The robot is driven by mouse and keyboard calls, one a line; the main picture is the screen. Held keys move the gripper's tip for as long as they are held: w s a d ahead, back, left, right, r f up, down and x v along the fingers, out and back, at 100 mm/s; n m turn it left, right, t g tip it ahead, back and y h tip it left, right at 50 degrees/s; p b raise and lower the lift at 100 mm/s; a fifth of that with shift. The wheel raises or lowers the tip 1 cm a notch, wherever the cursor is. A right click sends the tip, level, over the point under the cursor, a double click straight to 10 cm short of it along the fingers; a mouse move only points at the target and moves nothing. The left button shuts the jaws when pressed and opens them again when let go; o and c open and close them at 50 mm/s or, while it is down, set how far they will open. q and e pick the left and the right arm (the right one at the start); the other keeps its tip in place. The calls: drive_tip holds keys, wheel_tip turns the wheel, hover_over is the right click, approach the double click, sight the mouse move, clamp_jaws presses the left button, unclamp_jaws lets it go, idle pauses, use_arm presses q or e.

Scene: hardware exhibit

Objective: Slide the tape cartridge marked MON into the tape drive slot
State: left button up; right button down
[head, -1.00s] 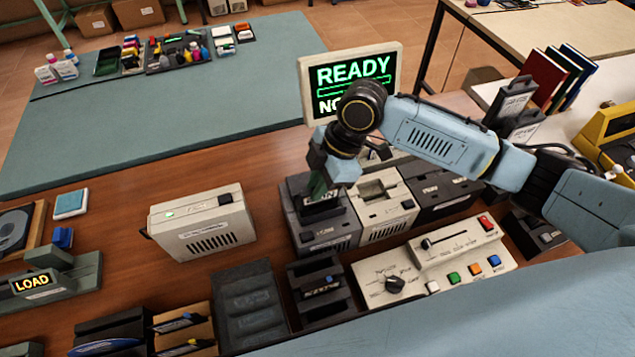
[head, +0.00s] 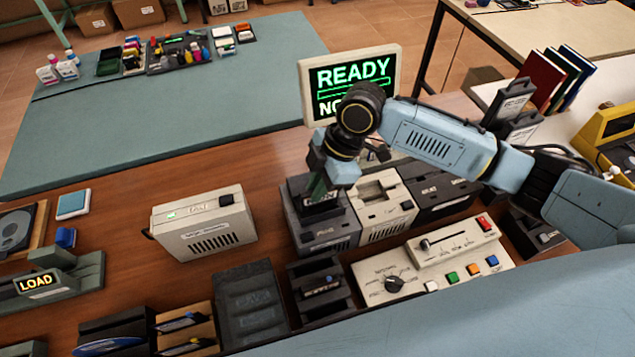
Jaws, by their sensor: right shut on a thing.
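The tape cartridge (head: 323,205) is a dark block with a pale-lettered label that seems to read MON; the lettering is small. My right gripper (head: 318,185) is shut on its upper part, fingers pointing down. The cartridge is at the top of a dark grey unit (head: 325,239), apparently the tape drive. The gripper and cartridge hide the slot, so I cannot tell how far in the cartridge is, or whether it is in at all. My left gripper is not in view.
A screen reading READY (head: 351,77) stands close behind my right wrist. A beige unit (head: 384,208) adjoins the dark one on the right. A control panel (head: 434,262) and a dark holder (head: 320,288) are in front. A white box (head: 204,226) stands left, with bare wood between.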

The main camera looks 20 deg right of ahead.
drive_tip(key=shift+f+p, duration=0.4)
drive_tip(key=shift+p, duration=0.1)
idle(0.8)
drive_tip(key=shift+f, duration=0.15)
idle(0.4)
drive_tip(key=shift+f+b, duration=0.7)
drive_tip(key=shift+f, duration=1)
drive_tip(key=c, duration=1.3)
unclamp_jaws()
drive_tip(key=shift+c, duration=0.2)
wheel_tip(320, 180, up, 8)
drive_tip(key=p, duration=0.8)
drive_tip(key=shift+r, duration=0.1)
